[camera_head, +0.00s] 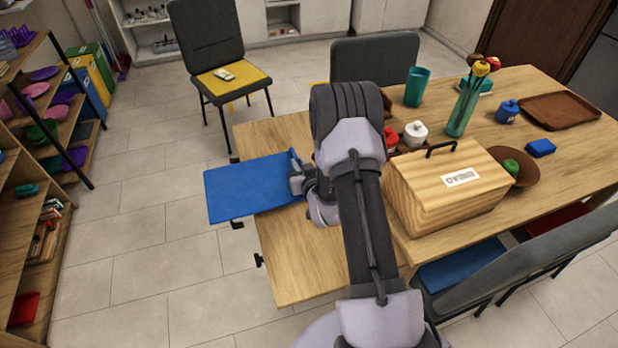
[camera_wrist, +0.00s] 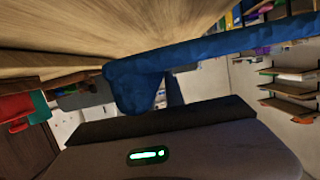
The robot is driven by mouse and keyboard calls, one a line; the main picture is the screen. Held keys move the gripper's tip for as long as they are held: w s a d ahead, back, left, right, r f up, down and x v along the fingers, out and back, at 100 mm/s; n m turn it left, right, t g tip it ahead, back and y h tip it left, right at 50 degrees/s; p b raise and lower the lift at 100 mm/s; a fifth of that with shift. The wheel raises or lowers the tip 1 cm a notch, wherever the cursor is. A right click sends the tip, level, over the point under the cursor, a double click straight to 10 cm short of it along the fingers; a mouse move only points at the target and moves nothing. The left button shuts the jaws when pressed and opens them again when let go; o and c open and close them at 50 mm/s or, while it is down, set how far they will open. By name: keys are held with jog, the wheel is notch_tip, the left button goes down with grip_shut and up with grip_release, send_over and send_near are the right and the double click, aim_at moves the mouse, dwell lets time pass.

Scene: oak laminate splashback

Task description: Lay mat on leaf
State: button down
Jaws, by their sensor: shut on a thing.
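The blue mat (camera_head: 245,188) is a flat, roughly rectangular sheet. My gripper (camera_head: 298,178) is shut on its right edge. The mat's right part is over the left side of the leaf (camera_head: 292,262), a pale wood panel at the table's left end; its left part sticks out past the leaf's edge over the floor. In the wrist view the mat (camera_wrist: 225,55) shows as a blue band with a folded or bunched end, close to the wood surface. I cannot tell whether it touches the leaf. My arm hides part of the leaf.
A wooden box (camera_head: 445,190) with a black handle stands right of my arm. Behind it are a white jar (camera_head: 415,134), a teal cup (camera_head: 417,87) and a flower vase (camera_head: 465,108). The leaf's front part is bare. A chair (camera_head: 212,60) stands behind; shelves (camera_head: 40,150) stand left.

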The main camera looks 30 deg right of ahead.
jog(key=d+b, duration=0.1)
jog(key=d, duration=0.4)
jog(key=d+f+b, duration=0.1)
jog(key=d, duration=0.4)
jog(key=d+b, duration=0.1)
jog(key=d, duration=0.4)
jog(key=shift+s+f, duration=0.15)
jog(key=shift+f, duration=0.2)
jog(key=shift+d+f+b, duration=0.15)
jog(key=shift+d+b, duration=0.15)
jog(key=shift+b, duration=0.15)
jog(key=shift+f+b, duration=1.35)
jog(key=shift+f, duration=0.8)
jog(key=c, duration=1.4)
grip_release()
